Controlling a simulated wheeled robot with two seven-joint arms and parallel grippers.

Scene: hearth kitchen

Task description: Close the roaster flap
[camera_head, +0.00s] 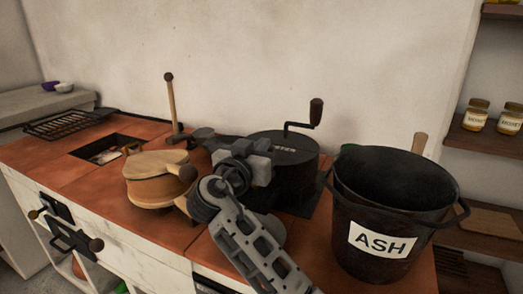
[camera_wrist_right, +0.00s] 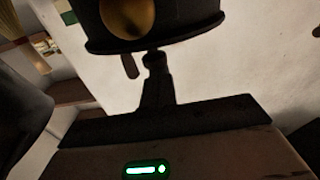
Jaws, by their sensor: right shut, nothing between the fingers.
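The roaster (camera_head: 290,155) is a black drum with a crank on top, standing on the tiled counter behind my right gripper (camera_head: 262,160). In the right wrist view the dark drum (camera_wrist_right: 185,22) fills the top, with a round brassy area (camera_wrist_right: 128,16) on its near face. The shut, empty fingertips of my right gripper (camera_wrist_right: 154,57) appear just below the drum's rim; whether they touch it cannot be told. The flap cannot be made out clearly; my arm hides part of the drum's left side in the head view. My left gripper is not in view.
A black bucket labelled ASH (camera_head: 385,215) stands close to the right of the roaster. A round wooden-topped vessel (camera_head: 155,180) stands left of my arm. An upright stick (camera_head: 170,105) rises behind it. Shelves with jars (camera_head: 476,115) are at the far right.

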